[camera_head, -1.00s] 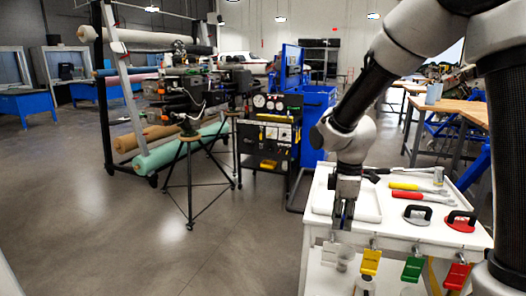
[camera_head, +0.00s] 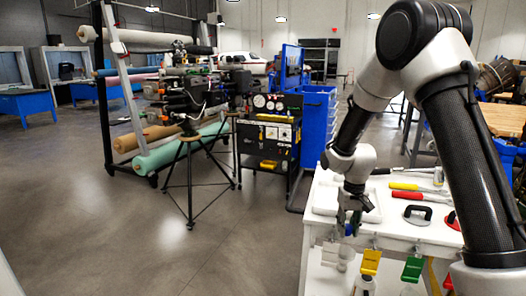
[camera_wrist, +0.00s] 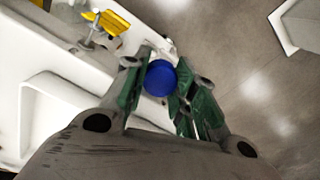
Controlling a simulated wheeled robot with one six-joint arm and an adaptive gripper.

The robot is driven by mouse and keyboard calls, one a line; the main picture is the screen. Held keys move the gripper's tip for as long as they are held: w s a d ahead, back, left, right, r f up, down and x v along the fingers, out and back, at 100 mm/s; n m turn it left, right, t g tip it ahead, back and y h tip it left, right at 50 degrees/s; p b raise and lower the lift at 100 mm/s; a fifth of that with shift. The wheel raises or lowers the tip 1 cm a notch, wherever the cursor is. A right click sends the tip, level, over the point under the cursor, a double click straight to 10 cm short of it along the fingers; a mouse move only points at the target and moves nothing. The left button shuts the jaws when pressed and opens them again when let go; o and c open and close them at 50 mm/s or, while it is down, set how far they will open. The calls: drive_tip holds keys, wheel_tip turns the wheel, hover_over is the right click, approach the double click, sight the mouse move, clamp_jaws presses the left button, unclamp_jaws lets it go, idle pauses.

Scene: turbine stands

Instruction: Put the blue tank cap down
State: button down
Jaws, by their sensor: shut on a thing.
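The blue tank cap (camera_wrist: 160,78) is a round blue disc between my gripper's green-padded fingertips in the wrist view. My gripper (camera_wrist: 158,92) is shut on it. In the head view my gripper (camera_head: 350,218) hangs at the near left edge of the white cart (camera_head: 318,232), and a small blue spot of the cap (camera_head: 348,230) shows beneath it. The cap appears level with or just off the cart's edge; I cannot tell whether it touches anything.
A white tray (camera_head: 327,200) lies on the cart top behind the gripper. Red (camera_head: 408,195) and yellow (camera_head: 404,186) handled tools and a black-handled disc (camera_head: 416,215) lie to the right. Open floor lies left.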

drive_tip(key=shift+s+d+f, duration=0.2)
drive_tip(key=shift+d+f, duration=0.25)
drive_tip(key=shift+d, duration=0.1)
drive_tip(key=shift+s+d+f, duration=0.15)
drive_tip(key=shift+d+f, duration=0.3)
drive_tip(key=shift+d, duration=0.05)
drive_tip(key=shift+f, duration=0.1)
